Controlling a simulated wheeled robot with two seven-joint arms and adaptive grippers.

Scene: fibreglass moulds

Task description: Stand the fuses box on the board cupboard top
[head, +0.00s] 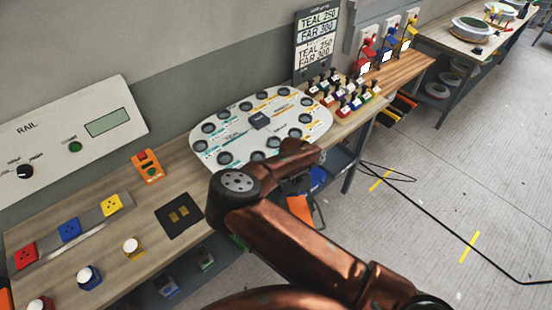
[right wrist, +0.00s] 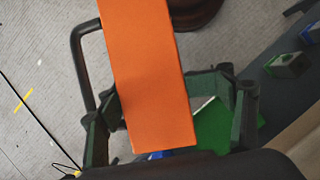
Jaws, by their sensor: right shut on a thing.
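An orange box (right wrist: 150,75) fills the middle of the right wrist view, with no readable label on the side that shows. My right gripper (right wrist: 168,112) is shut on it, its dark fingers on either side. A dark loop (right wrist: 82,62) stands beside the box; I cannot tell what it belongs to. In the head view part of the orange box (head: 300,210) shows beyond my copper-coloured right arm, by the bench's front edge. The arm hides most of the right gripper there. I cannot make out the board cupboard top. My left gripper is not in view.
The wooden bench (head: 85,215) holds a white oval board (head: 228,128) with round sockets, coloured buttons and a dark pad (head: 180,215). Racks of coloured handles (head: 345,98) stand farther right. A black cable (head: 440,205) lies on the largely clear floor.

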